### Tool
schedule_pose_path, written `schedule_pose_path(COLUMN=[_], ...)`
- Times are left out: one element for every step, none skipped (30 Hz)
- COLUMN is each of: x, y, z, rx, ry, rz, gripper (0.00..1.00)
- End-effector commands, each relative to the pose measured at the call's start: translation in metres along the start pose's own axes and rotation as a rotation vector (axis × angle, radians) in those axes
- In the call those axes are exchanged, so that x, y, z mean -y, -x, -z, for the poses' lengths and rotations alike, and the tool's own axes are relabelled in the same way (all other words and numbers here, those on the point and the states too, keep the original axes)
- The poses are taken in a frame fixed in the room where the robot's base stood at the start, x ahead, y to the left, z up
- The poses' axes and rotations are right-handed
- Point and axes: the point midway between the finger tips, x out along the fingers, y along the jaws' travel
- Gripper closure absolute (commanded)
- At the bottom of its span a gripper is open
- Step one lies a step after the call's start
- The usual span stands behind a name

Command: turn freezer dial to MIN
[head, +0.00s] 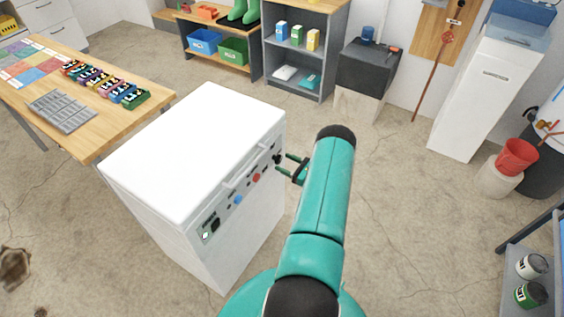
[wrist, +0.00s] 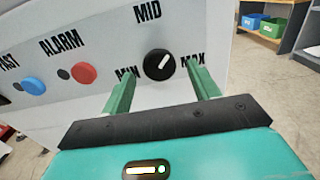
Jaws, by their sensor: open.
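The white chest freezer (head: 190,150) stands in the middle of the head view, its lid shut. Its black dial (wrist: 159,64) is on the front panel in the wrist view, with MIN at its lower left, MID above and MAX at its right. The white mark on the dial slants up to the right, between MID and MAX. My gripper (wrist: 162,84) is open in front of the dial, with one green finger to the lower left of it and one to the lower right. The fingers look apart from the dial; whether they touch the panel I cannot tell.
A red ALARM button (wrist: 83,73) and a blue FAST button (wrist: 33,85) sit left of the dial. A power switch (head: 210,228) is at the panel's far end. A wooden table (head: 130,115) with colourful items stands behind left.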

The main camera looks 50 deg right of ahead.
Motion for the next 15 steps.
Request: schedule_pose_path(x=[-0.001, 0.0, -0.001, 0.0, 0.0, 0.0, 0.0, 0.0, 0.0, 0.0, 0.0, 0.0, 0.0, 0.0, 0.0], y=[-0.008, -0.011, -0.016, -0.018, -0.02, -0.022, -0.022, -0.023, -0.023, -0.023, -0.023, -0.023, -0.023, -0.023, -0.023], z=[0.0, 0.0, 0.0, 0.0, 0.0, 0.0, 0.0, 0.0, 0.0, 0.0, 0.0, 0.0, 0.0, 0.0, 0.0], rx=[0.0, -0.001, -0.001, -0.001, -0.001, -0.001, -0.001, -0.001, -0.001, -0.001, -0.001, -0.001, -0.001, -0.001, -0.001], ry=[0.001, 0.0, 0.0, 0.0, 0.0, 0.0, 0.0, 0.0, 0.0, 0.0, 0.0, 0.0, 0.0, 0.0, 0.0], rz=[-0.003, -0.003, -0.002, -0.001, -0.001, 0.0, 0.0, 0.0, 0.0, 0.0, 0.0, 0.001, 0.0, 0.0, 0.0], gripper=[0.39, 0.39, 0.39, 0.39, 0.39, 0.39, 0.39, 0.39, 0.39, 0.39, 0.39, 0.39, 0.39, 0.39, 0.43])
